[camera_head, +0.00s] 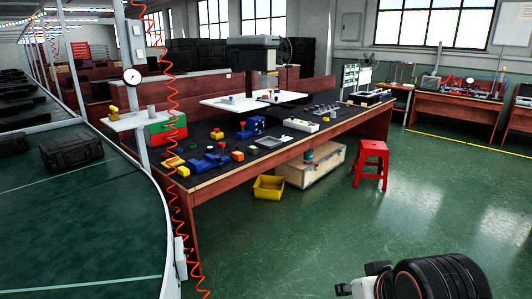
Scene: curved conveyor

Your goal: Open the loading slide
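I cannot pick out a part that is clearly the loading slide. The curved conveyor (85,215) fills the left side, with a green bed and a pale raised edge. A black case (71,152) lies on it, and more dark cases lie farther back. Part of my arm, black and ribbed with a pale piece beside it, shows at the bottom right, well away from the conveyor. No gripper fingers can be made out.
A long workbench (222,187) with coloured parts stands beside the conveyor. A red coiled hose hangs before a post with a gauge (132,76). A yellow bin (268,187), wooden crate (312,166) and red stool (371,163) stand near the bench. The green floor (300,245) in front is clear.

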